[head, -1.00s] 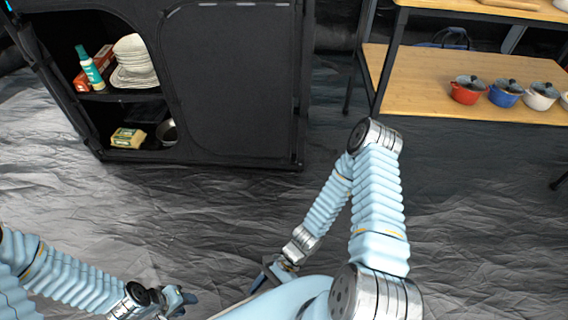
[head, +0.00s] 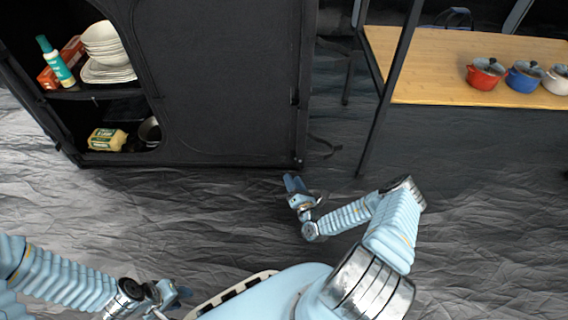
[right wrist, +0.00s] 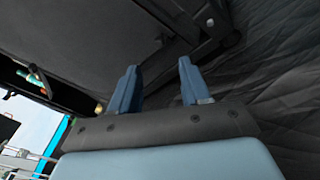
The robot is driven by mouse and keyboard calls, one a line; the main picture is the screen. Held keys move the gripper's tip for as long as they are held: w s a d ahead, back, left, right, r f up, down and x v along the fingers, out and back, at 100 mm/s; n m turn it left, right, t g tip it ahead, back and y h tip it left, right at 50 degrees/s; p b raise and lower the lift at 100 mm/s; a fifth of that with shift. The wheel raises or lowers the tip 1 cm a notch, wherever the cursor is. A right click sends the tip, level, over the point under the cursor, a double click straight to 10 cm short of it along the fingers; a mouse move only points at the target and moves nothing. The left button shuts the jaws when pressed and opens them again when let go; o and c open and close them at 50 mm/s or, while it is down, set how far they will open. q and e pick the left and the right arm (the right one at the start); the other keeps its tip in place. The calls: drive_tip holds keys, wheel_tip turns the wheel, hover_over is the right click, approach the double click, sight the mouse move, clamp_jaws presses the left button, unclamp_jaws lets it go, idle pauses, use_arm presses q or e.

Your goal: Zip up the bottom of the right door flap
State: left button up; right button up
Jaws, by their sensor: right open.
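The right door flap (head: 225,80) is a black fabric panel hanging on the right half of the black cabinet. Its lower edge (head: 215,160) runs near the floor; I cannot make out the zip or its pull. My right gripper (head: 292,184) is just in front of and below the cabinet's lower right corner. In the right wrist view its two blue fingers (right wrist: 160,88) are apart with nothing between them, and the dark flap (right wrist: 80,40) is beyond them. My left gripper (head: 180,294) is low at the front, away from the cabinet; its fingers are too small to judge.
The cabinet's left side is open, showing white dishes (head: 105,50), a teal bottle (head: 55,62) and a yellow package (head: 107,139). A wooden shelf (head: 440,70) with pots stands at right. A dark strap (head: 325,146) sticks out beside the cabinet. Crinkled floor in front is clear.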

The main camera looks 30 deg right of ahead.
sight(282, 156)
drive_tip(key=w+d+b, duration=0.1)
drive_tip(key=w+b, duration=0.1)
drive_tip(key=w, duration=0.7)
drive_tip(key=shift+w+d, duration=0.25)
drive_tip(key=shift+d, duration=0.1)
clamp_jaws()
